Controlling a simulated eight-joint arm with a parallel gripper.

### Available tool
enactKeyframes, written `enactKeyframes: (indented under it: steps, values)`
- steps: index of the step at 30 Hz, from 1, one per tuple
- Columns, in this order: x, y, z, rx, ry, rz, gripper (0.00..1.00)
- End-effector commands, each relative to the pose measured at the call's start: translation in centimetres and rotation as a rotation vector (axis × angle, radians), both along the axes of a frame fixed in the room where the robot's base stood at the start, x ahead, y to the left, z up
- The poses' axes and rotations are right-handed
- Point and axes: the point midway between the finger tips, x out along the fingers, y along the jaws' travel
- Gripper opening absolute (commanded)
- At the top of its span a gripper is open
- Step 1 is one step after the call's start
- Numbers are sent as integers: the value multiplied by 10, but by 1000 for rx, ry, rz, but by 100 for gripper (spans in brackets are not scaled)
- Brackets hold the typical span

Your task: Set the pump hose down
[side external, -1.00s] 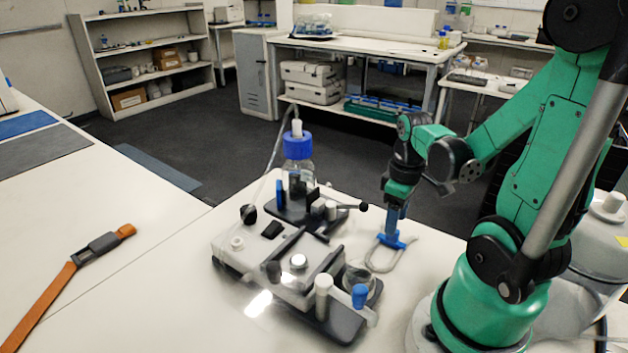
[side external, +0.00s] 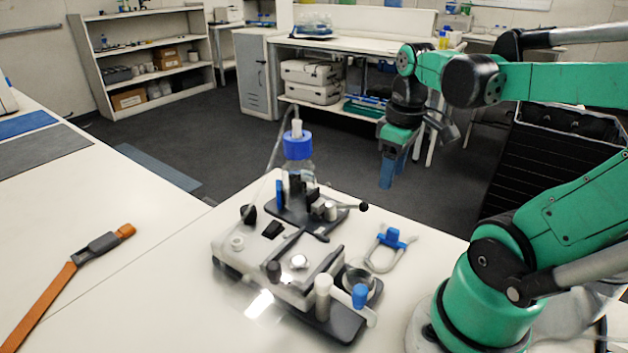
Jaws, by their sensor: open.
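The pump hose (side external: 379,262), a pale loop with a blue clamp-like piece (side external: 393,238) at its top, lies on the white bench to the right of the pump apparatus (side external: 290,260). My gripper (side external: 387,184) is above and behind the hose, clear of it, with its blue fingers pointing down. It is open and nothing shows between the fingers. The apparatus has a clear bottle with a blue cap (side external: 298,145) at its back.
A strap with an orange end (side external: 75,265) lies on the bench at the left. A small blue-capped piece (side external: 360,294) stands at the apparatus's front right. Bare bench (side external: 430,250) surrounds the hose on its right. Shelves (side external: 150,55) and another bench stand behind.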

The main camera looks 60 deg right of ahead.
Motion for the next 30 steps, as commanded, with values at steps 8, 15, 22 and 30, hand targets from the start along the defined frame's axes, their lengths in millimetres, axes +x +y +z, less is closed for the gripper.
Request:
enactKeyframes:
  steps: [8,15,22,30]
  values:
    - [66,89,-7,-32,-396,27,49]
    - [80,129,-4,47,-554,18,49]
    - [80,129,-4,48,-556,14,49]
    - [80,129,-4,47,-554,15,49]
